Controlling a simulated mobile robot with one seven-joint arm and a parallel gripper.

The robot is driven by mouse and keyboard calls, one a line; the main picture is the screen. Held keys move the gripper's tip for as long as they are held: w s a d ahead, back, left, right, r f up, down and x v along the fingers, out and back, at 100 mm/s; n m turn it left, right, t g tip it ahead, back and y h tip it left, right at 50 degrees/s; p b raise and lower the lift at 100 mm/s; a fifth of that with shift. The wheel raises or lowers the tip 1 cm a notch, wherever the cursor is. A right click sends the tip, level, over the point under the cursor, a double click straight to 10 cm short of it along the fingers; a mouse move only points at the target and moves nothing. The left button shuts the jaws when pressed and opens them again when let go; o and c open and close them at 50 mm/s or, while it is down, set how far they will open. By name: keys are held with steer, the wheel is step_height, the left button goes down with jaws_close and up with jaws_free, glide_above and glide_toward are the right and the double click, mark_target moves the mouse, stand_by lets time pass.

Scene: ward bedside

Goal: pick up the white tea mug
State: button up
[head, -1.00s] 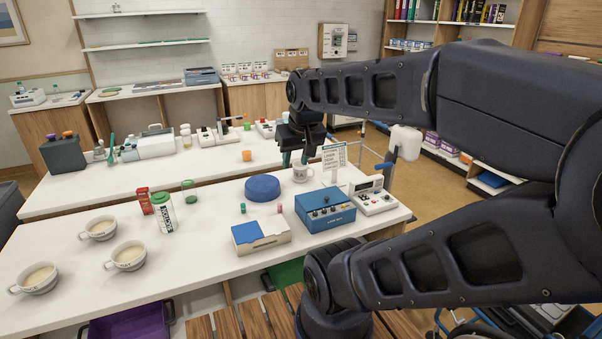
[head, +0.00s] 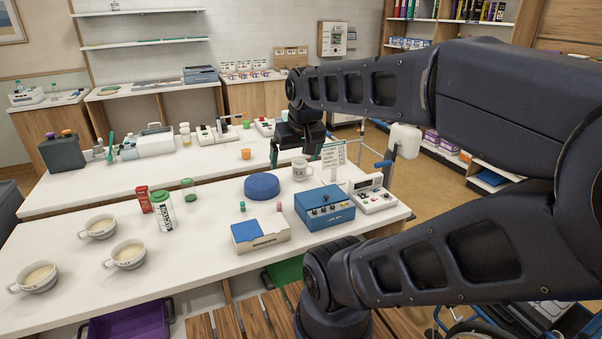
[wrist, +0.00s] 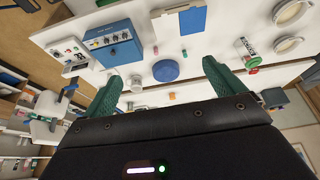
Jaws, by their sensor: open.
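The white tea mug (head: 300,171) stands upright on the white bench near its far edge, behind the blue control box. It also shows in the wrist view (wrist: 135,84), close to one green fingertip. My gripper (head: 296,151) is open and empty, with its green fingers spread wide just above and around the mug's position in the head view. In the wrist view my gripper (wrist: 162,72) has the bench beyond its fingertips. I cannot tell the exact height gap between the fingers and the mug.
A blue round lidded thing (head: 262,187) lies left of the mug. The blue control box (head: 326,210) and a white device (head: 374,197) stand in front. A printed sign (head: 334,155) stands right of the mug. Several wide cups, including one cup (head: 128,254), are far left.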

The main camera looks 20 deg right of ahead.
steer(key=shift+w, duration=0.1)
steer(key=m+g, duration=0.4)
steer(key=m, duration=1.2)
glide_above(300, 168)
steer(key=w+d, duration=0.2)
steer(key=w, duration=0.1)
step_height(300, 168, down, 25)
steer(key=f, duration=1)
steer(key=shift+w+a, duration=0.25)
steer(key=shift+w, duration=0.05)
steer(key=shift+r, duration=0.1)
steer(key=c, duration=1.2)
